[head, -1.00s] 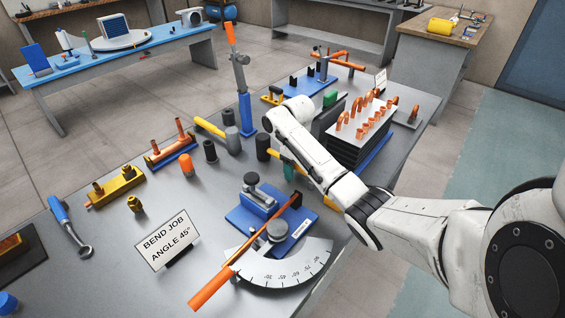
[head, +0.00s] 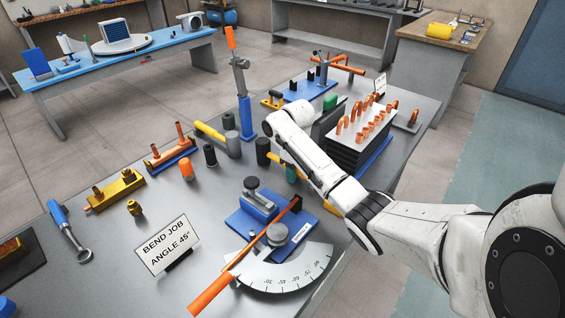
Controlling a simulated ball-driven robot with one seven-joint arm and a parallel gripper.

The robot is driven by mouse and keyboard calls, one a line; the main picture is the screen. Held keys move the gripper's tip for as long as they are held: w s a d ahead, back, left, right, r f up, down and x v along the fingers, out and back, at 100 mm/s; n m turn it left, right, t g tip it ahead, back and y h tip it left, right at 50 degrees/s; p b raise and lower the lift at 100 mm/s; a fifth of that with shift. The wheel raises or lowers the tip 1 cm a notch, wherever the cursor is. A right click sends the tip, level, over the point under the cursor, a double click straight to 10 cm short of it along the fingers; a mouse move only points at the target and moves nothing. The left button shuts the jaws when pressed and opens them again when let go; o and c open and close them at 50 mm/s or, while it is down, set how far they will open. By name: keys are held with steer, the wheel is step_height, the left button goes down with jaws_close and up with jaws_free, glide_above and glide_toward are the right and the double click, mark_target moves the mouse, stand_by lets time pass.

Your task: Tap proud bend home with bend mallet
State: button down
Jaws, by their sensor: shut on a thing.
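The bend mallet, with a black head (head: 263,152) and a yellow handle, lies or hangs low at the middle of the bench. My gripper (head: 290,174) is at its handle, below my white wrist. Only a small teal part of the gripper shows; it is shut on the handle, and my arm hides most of the grip. The finned coil block (head: 352,153) is to the right, behind my forearm. Several copper bends (head: 364,131) stand on its pale top plate. I cannot tell which one is proud.
A second yellow-handled tool (head: 212,133) with a grey head lies left of the mallet. A blue upright stand (head: 245,115) is behind. The blue tube bender (head: 258,212) with its orange handle and the angle sign (head: 167,245) are in front. Another copper bend (head: 414,117) stands on a small plate at right.

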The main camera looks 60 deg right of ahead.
steer(key=shift+r, duration=0.1)
step_height(320, 180, up, 7)
steer(key=p, duration=0.7)
stand_by(0.4)
stand_by(0.6)
